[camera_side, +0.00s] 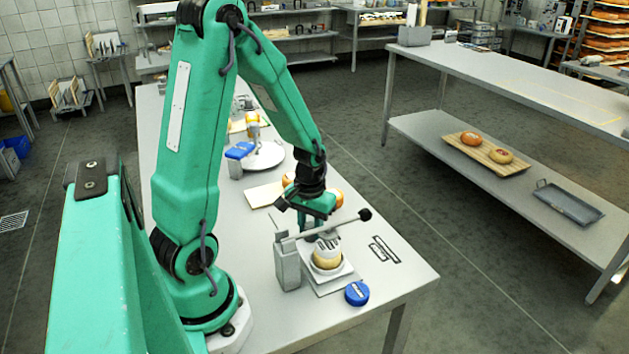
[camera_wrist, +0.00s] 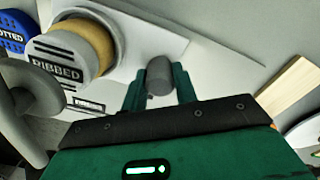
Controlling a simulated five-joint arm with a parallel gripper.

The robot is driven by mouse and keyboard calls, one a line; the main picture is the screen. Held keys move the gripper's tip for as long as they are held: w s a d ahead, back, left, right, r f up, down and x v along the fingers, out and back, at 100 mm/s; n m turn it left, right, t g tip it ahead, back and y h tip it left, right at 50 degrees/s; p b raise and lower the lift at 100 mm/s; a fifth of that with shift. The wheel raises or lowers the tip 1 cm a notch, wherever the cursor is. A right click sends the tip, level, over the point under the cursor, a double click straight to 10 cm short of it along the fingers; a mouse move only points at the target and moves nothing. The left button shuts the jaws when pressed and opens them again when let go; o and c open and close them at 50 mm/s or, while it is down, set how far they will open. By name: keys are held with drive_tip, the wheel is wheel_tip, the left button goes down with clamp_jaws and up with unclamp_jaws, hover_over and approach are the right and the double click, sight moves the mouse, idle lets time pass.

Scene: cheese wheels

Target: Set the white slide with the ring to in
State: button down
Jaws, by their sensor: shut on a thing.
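My gripper (camera_side: 308,232) points down behind the cheese at the small press. In the wrist view its two green fingers (camera_wrist: 160,82) are closed on a short grey cylindrical knob (camera_wrist: 159,70). The knob is at the edge of a white plate (camera_wrist: 150,42), which looks like the white slide; the side view shows a pale plate (camera_side: 337,279) under the cheese. A yellow cheese (camera_side: 327,266) sits there with a stamp marked RIBBED (camera_wrist: 57,68) on top. Whether the slide is in or out is unclear.
The grey press post (camera_side: 288,266) and its lever (camera_side: 335,224) with a black ball end stand close to my gripper. A blue DOTTED stamp (camera_side: 357,293) lies in front. A pale board (camera_side: 264,194) and more cheese are behind. The table's right front corner is clear.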

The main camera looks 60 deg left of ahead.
drive_tip(key=shift+d, duration=0.25)
drive_tip(key=c, duration=1.1)
unclamp_jaws()
drive_tip(key=shift+a+r, duration=0.1)
drive_tip(key=shift+r, duration=0.05)
drive_tip(key=shift+r, duration=3.8)
drive_tip(key=s+d+r+m+t, duration=0.2)
drive_tip(key=d+r+m, duration=0.1)
drive_tip(key=d+r, duration=0.3)
drive_tip(key=s+d+r+m+t, duration=0.3)
drive_tip(key=d+r, duration=0.3)
drive_tip(key=r, duration=0.2)
drive_tip(key=shift+s+d+m+t, duration=0.2)
drive_tip(key=shift+s+m+t, duration=0.1)
drive_tip(key=shift+m, duration=0.1)
